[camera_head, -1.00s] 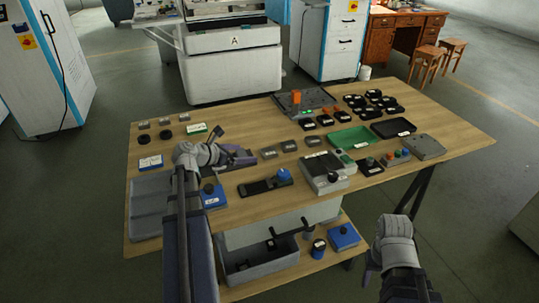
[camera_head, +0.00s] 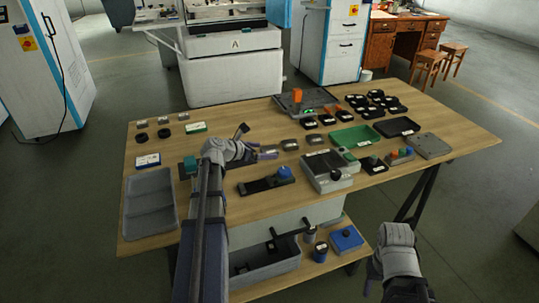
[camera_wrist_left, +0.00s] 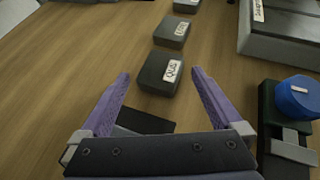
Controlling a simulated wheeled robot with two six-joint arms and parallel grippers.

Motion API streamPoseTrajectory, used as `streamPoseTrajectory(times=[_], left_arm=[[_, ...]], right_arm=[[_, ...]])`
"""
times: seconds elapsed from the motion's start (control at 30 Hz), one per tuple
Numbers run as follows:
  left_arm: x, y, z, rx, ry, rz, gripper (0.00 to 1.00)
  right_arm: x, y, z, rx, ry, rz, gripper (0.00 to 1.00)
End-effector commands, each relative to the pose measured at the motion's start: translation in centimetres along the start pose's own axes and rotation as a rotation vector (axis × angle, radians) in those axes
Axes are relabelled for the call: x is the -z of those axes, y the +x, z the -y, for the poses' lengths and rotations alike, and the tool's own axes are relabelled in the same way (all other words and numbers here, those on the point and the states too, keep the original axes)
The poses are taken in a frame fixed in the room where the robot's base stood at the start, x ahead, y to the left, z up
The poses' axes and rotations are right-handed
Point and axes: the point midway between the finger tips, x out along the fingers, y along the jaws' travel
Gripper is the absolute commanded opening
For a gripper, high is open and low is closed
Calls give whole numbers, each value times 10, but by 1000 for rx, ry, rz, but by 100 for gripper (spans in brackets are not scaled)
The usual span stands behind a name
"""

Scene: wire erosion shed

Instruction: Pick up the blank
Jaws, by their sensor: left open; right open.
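Three small dark grey labelled blocks stand in a row mid-table; which one is the blank I cannot tell for certain. The nearest block (camera_wrist_left: 160,73) lies between and just ahead of my left fingertips in the left wrist view, with a second block (camera_wrist_left: 172,31) and a third block (camera_wrist_left: 187,5) beyond. In the head view the second (camera_head: 290,145) and third (camera_head: 312,141) show to the right of my left gripper (camera_head: 265,153). My left gripper is open and empty, its purple fingers spread. My right gripper (camera_head: 374,268) hangs off the table's front at lower right.
A black fixture with a blue knob (camera_head: 284,172) stands close to the right of my left gripper. A grey device (camera_head: 328,178), a green tray (camera_head: 355,137) and a black tray (camera_head: 396,127) lie further right. A grey compartment tray (camera_head: 150,205) is at left.

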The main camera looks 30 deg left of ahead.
Motion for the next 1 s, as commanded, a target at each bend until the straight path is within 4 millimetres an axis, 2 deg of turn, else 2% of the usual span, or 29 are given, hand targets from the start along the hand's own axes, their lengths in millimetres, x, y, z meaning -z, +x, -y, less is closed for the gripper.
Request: streamPoseTrajectory(times=[0.07, 0.27, 1.0], left_arm=[[1, 9, 0, 1, 1, 0, 100], [0, 8, 0, 0, -1, 0, 100], [0, 8, 0, 0, -1, 1, 18]], right_arm=[[0, 6, 0, 0, 0, 0, 50], [0, 4, 0, 0, 0, 0, 50], [0, 4, 0, 0, 0, 0, 50]])
